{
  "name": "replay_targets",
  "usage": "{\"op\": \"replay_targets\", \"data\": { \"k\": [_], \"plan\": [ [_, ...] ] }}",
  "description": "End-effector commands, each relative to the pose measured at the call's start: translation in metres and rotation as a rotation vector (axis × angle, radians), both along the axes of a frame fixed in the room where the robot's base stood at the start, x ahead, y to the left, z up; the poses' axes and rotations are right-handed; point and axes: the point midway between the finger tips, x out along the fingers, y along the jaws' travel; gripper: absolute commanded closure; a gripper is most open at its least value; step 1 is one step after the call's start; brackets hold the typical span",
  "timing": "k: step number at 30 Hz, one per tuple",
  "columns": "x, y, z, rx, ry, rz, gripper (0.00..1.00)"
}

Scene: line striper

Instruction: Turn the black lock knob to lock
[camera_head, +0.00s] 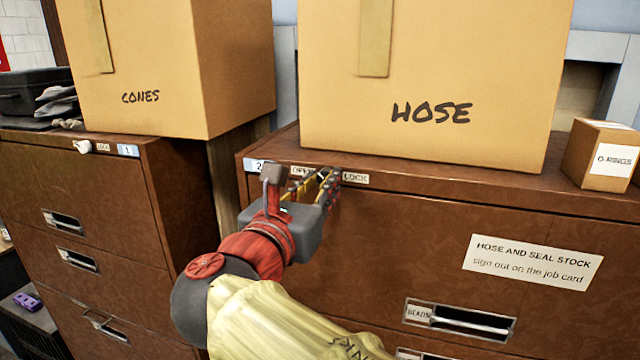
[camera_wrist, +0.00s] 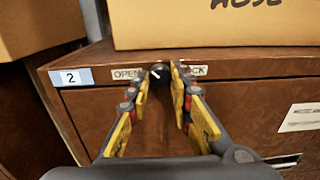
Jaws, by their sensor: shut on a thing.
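The black lock knob (camera_wrist: 158,71) sits at the top of the right brown cabinet, between an OPEN label (camera_wrist: 127,73) on its left and a LOCK label (camera_wrist: 194,70) on its right. A short pale mark shows on its face at a slant; its exact direction is hard to read. My gripper (camera_wrist: 160,76) has one finger on each side of the knob and is shut on it. In the head view my gripper (camera_head: 322,180) is at the cabinet's top front edge, and its fingers hide the knob. The right finger covers part of the LOCK label in the wrist view.
The right cabinet (camera_head: 400,235) carries a HOSE box (camera_head: 430,60) and a small O-RINGS box (camera_head: 600,155) on top.

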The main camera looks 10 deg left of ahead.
Motion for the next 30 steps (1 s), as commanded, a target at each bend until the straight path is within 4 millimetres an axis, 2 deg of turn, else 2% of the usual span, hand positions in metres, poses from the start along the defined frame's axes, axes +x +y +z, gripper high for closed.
{"op": "replay_targets", "data": {
  "k": [4, 17, 30],
  "plan": [
    [-0.0001, 0.0, 0.0001, 0.0, 0.0, 0.0, 1.0],
    [0.0, 0.0001, -0.0013, 0.06, -0.006, 0.0, 1.0],
    [0.0, -0.0002, -0.0039, 0.405, -0.033, 0.0, 1.0]
  ]
}}
